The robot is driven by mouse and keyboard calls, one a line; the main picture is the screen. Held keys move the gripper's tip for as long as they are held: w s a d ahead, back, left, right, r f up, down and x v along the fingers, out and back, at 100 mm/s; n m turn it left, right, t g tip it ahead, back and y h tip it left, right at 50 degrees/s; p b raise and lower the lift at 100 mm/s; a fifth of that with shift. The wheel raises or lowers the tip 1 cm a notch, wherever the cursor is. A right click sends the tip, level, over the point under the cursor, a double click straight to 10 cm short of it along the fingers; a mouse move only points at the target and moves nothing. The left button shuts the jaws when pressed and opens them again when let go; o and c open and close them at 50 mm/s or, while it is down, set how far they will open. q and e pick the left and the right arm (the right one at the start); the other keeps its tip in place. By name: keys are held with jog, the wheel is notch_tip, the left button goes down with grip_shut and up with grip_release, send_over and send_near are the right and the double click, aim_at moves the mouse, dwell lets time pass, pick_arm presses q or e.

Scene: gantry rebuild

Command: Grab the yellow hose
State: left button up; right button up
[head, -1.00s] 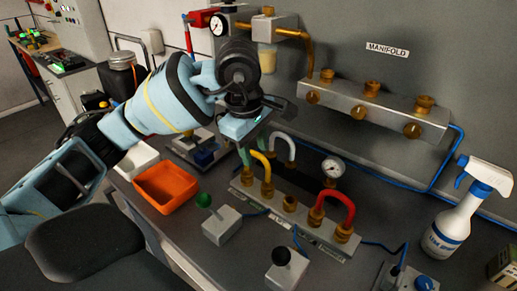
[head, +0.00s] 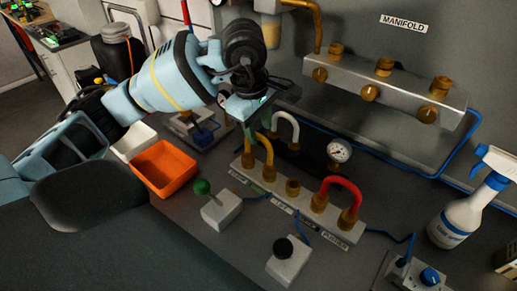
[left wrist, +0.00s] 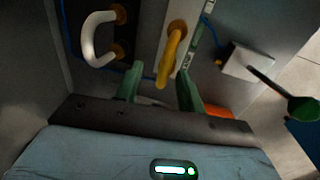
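The yellow hose (head: 265,144) is a short arch on brass fittings at the left end of a grey fitting block (head: 318,223) on the bench. My left gripper (head: 260,127) is just above and behind it in the head view, pointing down. In the left wrist view the gripper's two green fingers (left wrist: 159,88) are apart. The yellow hose (left wrist: 173,50) shows just beyond the fingertips, lined up with the gap between them. I cannot tell whether the fingers touch it. My right gripper is not in view.
A white hose (head: 287,121) arches close behind, and a red hose (head: 343,184) is on the same block. A gauge (head: 339,151), a green-knobbed box (head: 222,211), an orange bin (head: 164,168) and a spray bottle (head: 459,218) stand around. The manifold (head: 385,90) is on the wall.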

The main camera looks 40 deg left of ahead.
pick_arm(q)
jog(key=f, duration=0.5)
jog(key=shift+w+d, duration=0.1)
jog(key=shift+w, duration=0.1)
grip_shut()
